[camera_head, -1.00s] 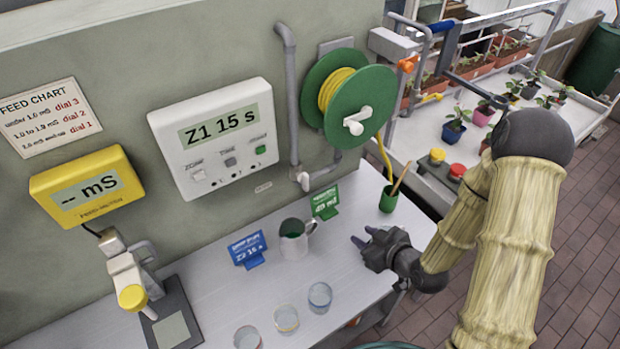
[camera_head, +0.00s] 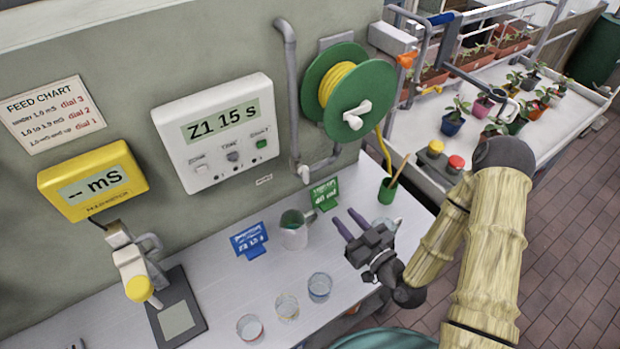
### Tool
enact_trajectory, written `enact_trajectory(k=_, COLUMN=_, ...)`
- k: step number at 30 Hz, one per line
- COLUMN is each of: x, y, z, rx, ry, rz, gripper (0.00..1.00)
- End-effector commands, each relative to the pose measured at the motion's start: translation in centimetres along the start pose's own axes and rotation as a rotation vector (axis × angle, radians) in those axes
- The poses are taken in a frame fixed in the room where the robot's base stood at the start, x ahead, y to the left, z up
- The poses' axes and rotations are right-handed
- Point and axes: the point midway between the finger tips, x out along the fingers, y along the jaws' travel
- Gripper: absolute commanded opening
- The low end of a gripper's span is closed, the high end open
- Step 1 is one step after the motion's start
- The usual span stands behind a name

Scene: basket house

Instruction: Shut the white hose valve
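A small white valve handle (camera_head: 304,174) sits at the bottom of the grey wall pipe (camera_head: 291,95), just left of the hose reel. The green reel (camera_head: 378,98) holds yellow hose and has a white crank (camera_head: 350,116) on its face. I cannot tell from this view how far the valve is turned. My gripper (camera_head: 345,217) is over the bench, below and right of the valve and apart from it. Its two fingers are spread and empty, pointing up-left towards the wall.
A green cup with a pencil (camera_head: 387,192) is to the right. Several glasses (camera_head: 319,287) line the front. Bare bench (camera_head: 215,250) shows left of the jug.

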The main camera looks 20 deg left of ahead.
Motion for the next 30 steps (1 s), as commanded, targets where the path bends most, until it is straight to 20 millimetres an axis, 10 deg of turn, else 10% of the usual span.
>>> enact_trajectory(k=12, x=2.5, y=-0.1, z=0.5, rx=-0.003, ry=0.002, rz=-0.002, gripper=0.33)
enact_trajectory(k=30, x=13.0, y=-0.1, z=-0.3, rx=0.000, ry=0.000, rz=-0.002, gripper=0.33)
